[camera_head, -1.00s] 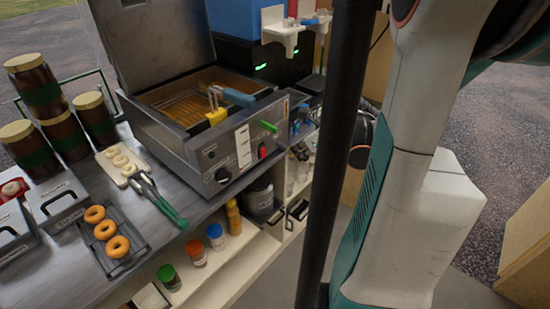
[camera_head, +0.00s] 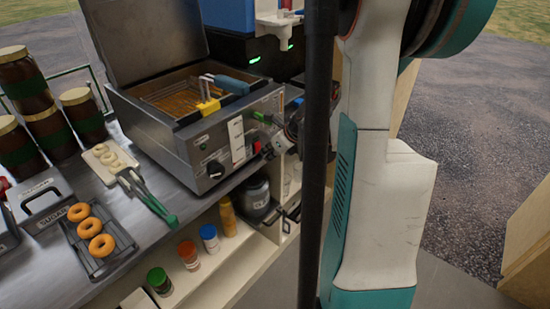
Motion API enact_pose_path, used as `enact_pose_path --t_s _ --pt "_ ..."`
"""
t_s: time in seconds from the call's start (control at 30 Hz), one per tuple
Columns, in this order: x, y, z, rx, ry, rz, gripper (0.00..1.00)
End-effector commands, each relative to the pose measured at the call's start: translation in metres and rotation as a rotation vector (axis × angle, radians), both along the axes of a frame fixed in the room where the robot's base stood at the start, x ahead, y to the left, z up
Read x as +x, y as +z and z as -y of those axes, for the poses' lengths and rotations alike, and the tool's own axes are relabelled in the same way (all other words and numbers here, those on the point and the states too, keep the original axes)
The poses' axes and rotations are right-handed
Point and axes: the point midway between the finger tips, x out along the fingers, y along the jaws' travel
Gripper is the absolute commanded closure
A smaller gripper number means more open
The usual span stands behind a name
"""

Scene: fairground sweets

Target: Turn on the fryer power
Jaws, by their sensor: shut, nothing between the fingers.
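The fryer (camera_head: 180,150) is a steel box with its lid raised, standing on the counter. Its front panel has a black round knob (camera_head: 215,168), a white label plate (camera_head: 236,138), a green lever (camera_head: 259,116) at upper right, and a small red control (camera_head: 257,147) at right. My gripper (camera_head: 267,149) is shut and empty, right at the panel's right end, beside the red control and partly covering it. I cannot tell whether it touches the panel.
A basket with a blue handle (camera_head: 232,85) sits in the fryer. Tongs (camera_head: 148,195), a tray of doughnuts (camera_head: 119,240) and dark jars (camera_head: 55,130) are on the counter. Bottles (camera_head: 228,214) stand on the shelf below. A black post (camera_head: 316,190) crosses the view.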

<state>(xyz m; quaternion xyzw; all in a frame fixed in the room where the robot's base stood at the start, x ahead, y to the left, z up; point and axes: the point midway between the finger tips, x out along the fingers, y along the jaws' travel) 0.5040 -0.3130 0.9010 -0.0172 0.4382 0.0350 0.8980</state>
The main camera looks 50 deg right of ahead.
Motion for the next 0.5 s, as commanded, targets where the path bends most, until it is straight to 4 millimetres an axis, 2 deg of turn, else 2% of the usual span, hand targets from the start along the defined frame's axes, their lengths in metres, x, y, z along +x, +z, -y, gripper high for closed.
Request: enact_pose_path --t_s 0.37,0.5 --pt "0.0022 0.0002 -0.0004 0.001 0.001 0.000 1.00" --pt "0.0097 -0.0041 -0.0015 0.001 0.002 0.000 1.00"
